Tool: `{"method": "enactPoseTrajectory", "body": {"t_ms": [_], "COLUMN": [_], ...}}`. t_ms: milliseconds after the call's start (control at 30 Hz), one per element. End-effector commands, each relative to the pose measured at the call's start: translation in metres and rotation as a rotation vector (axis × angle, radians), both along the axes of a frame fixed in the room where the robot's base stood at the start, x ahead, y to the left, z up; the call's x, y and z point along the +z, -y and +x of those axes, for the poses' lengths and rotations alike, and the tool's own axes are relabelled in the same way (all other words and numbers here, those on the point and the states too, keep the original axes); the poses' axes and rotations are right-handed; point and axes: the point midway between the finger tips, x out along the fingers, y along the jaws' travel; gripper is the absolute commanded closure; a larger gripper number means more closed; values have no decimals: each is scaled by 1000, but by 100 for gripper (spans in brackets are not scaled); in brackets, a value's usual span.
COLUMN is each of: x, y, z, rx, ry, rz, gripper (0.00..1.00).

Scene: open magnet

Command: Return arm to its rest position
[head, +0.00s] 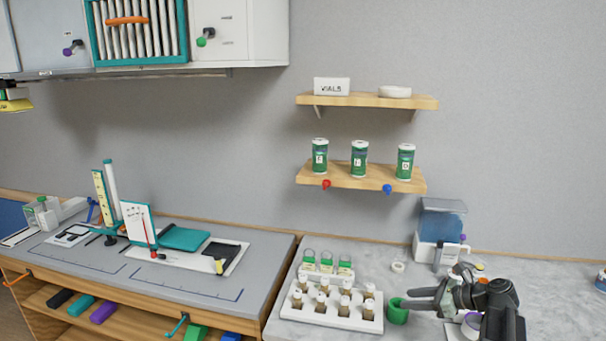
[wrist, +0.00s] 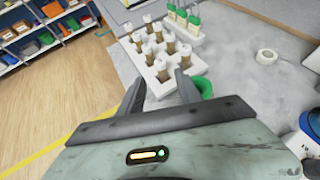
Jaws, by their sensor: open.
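My gripper (head: 422,299) is at the lower right of the head view, low over the pale counter, pointing left. In the wrist view my gripper (wrist: 160,88) shows two dark fingers spread apart with nothing between them. A white rack (head: 330,313) with several brown-bodied, white-capped vials stands to the left of my gripper; the rack also shows beyond the fingertips in the wrist view (wrist: 182,72). A green cup (head: 397,312) stands between the rack and my gripper. In the wrist view the green cup (wrist: 204,87) is partly hidden behind the right finger.
A blue-and-white container (head: 441,222) stands behind my arm. A wall shelf (head: 361,177) with several green jars hangs above the counter. A tape roll (head: 398,267) lies on the counter. Free counter lies at far right.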

Motion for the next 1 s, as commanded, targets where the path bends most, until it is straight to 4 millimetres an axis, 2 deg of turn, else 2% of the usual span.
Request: {"method": "enactPoseTrajectory", "body": {"t_ms": [33,100,200,300,433,500,567,700,800,900,1000], "x": [-21,-44,-77,-107,-142,-157,-166,-173,-175,-175,-175], "y": [-47,-104,-174,-228,-272,-282,-280,-243,-221,-211,-213], "z": [4,5,-5,-23,-52,-69,-79,-95,-100,-101,-101], "rx": [89,223,433,654,963,1152,1301,1601,1795,1941,2011], "ry": [-8,-9,17,66,157,217,262,334,383,442,498], "rz": [-48,-141,-297,-464,-690,-820,-918,-1100,-1173,-1197,-1193], "gripper": [59,59,59,59,59,59,59,59,59,59,59]}}
